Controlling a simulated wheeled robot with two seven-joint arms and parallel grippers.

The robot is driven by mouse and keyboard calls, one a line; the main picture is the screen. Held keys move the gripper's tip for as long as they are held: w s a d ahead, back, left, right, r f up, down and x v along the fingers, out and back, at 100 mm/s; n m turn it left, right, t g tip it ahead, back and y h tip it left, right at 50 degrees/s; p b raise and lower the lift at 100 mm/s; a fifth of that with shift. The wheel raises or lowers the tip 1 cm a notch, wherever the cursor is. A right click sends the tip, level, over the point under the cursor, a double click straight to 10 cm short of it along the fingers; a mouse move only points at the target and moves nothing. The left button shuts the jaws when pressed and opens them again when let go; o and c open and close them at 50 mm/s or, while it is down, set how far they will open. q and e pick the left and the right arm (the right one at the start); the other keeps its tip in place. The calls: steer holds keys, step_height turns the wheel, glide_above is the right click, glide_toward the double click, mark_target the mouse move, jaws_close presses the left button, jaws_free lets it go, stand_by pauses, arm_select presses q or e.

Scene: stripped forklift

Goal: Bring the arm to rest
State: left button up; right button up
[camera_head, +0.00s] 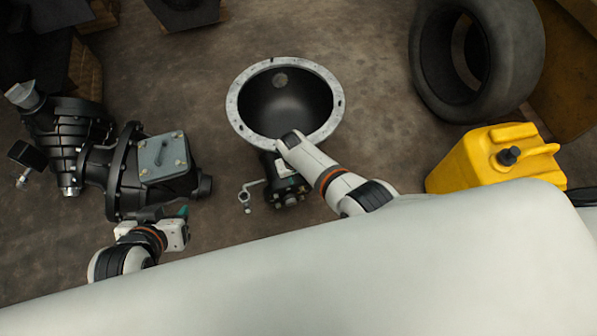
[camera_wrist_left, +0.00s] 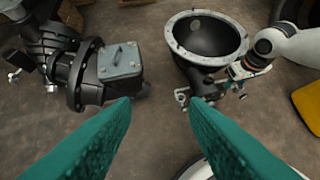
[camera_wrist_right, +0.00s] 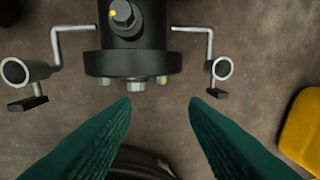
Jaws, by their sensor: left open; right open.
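My left gripper (camera_head: 181,214) hangs at the lower left in the head view, just in front of the black housing with the grey cover. In the left wrist view its teal fingers (camera_wrist_left: 158,101) are spread with bare floor between the tips. My right arm reaches in from the right in the head view, over the near side of a round bowl-shaped housing. Its gripper is mostly hidden there by the wrist. In the right wrist view the right gripper (camera_wrist_right: 161,103) is open and empty, its tips close below a black bolted flange (camera_wrist_right: 132,62); contact cannot be told.
The bowl-shaped housing (camera_head: 238,105) lies on the floor. The black gearbox-like housing (camera_head: 122,180) stands left. A yellow canister (camera_head: 470,165) and a tyre (camera_head: 525,60) are right. Bent metal rods (camera_wrist_right: 55,45) flank the flange. Floor between the housings is clear.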

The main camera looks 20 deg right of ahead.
arm_select(q)
steer(key=shift+s+a+f+g, duration=0.15)
steer(key=shift+s+f+g, duration=0.1)
steer(key=shift+s, duration=0.15)
steer(key=shift+s+a+f+g, duration=0.1)
steer(key=shift+s+g, duration=0.15)
steer(key=shift+s, duration=0.1)
